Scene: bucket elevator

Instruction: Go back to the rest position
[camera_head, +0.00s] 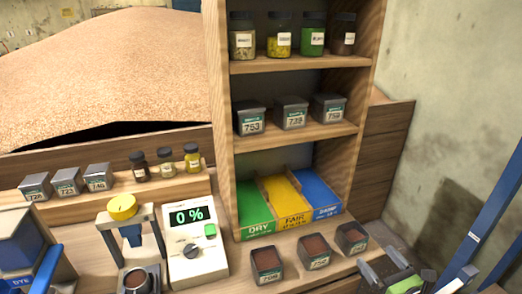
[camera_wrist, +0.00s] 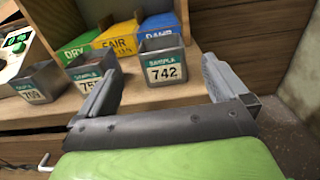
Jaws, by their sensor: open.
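My gripper (camera_head: 398,276) is at the bottom right of the head view, in front of the bench. It is open and empty. In the wrist view my gripper (camera_wrist: 160,70) has its two fingers spread, with the sample bin marked 742 (camera_wrist: 163,72) beyond and between them. I cannot tell that the fingers touch it. That bin also shows in the head view (camera_head: 351,239), holding brown material. Two similar bins (camera_head: 315,252) and (camera_head: 266,266) stand to its left on the bench.
DRY (camera_head: 253,210), FAIR (camera_head: 284,203) and DAMP (camera_head: 317,194) trays sit in the shelf unit's bottom bay (camera_head: 300,138). A meter (camera_head: 197,247) reads 0 %. A yellow-topped press (camera_head: 123,208) stands to its left. A blue post (camera_head: 492,222) rises at right. A wall is on the right.

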